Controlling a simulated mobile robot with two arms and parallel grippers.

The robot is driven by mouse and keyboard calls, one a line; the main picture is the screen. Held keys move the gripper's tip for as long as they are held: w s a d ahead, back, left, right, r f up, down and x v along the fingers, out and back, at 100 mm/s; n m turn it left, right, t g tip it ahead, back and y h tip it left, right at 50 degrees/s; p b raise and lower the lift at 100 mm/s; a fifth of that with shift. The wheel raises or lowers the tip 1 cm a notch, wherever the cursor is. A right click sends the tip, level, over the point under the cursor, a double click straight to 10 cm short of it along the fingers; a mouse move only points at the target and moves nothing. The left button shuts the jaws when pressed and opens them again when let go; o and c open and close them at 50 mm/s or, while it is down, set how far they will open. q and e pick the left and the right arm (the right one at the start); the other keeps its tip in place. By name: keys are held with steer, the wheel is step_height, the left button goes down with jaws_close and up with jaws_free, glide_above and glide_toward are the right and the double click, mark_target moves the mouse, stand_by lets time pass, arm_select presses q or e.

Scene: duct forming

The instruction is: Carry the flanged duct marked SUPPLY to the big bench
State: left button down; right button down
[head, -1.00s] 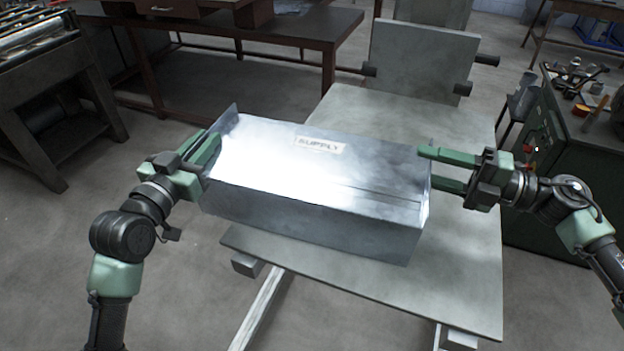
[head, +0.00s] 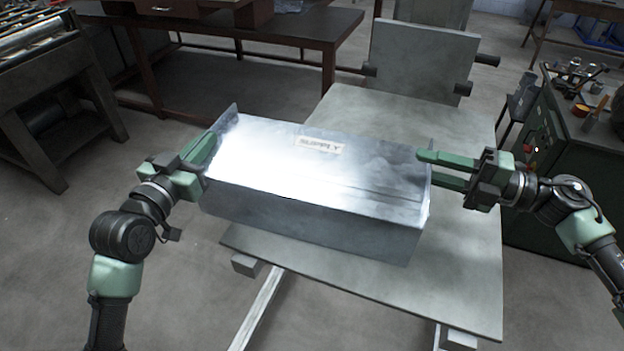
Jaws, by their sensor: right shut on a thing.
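The flanged duct (head: 290,185) is a long, shiny sheet-metal box with a label reading SUPPLY on its top face. It lies across the pale flat top (head: 460,270) in front of me, and its left end overhangs that top's edge. I cannot tell whether it rests there or is slightly raised. My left gripper (head: 205,150) is at the duct's left end flange; its far finger is mostly hidden, so its grip is unclear. My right gripper (head: 424,167) is shut on the duct's right end flange.
A dark brown bench (head: 290,28) stands behind at the left. A roller stand (head: 45,110) is at the far left. A grey upright panel (head: 422,58) stands behind the pale top. A green cabinet with tools (head: 575,170) is close to my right arm. Open floor lies at lower left.

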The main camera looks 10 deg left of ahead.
stand_by(0.7)
arm_select(q)
steer(key=shift+w+r+p, duration=0.1)
steer(key=shift+r+p, duration=0.85)
steer(key=shift+r, duration=0.1)
step_height(320, 180, up, 3)
steer(key=p, duration=0.3)
steer(key=shift+r, duration=0.15)
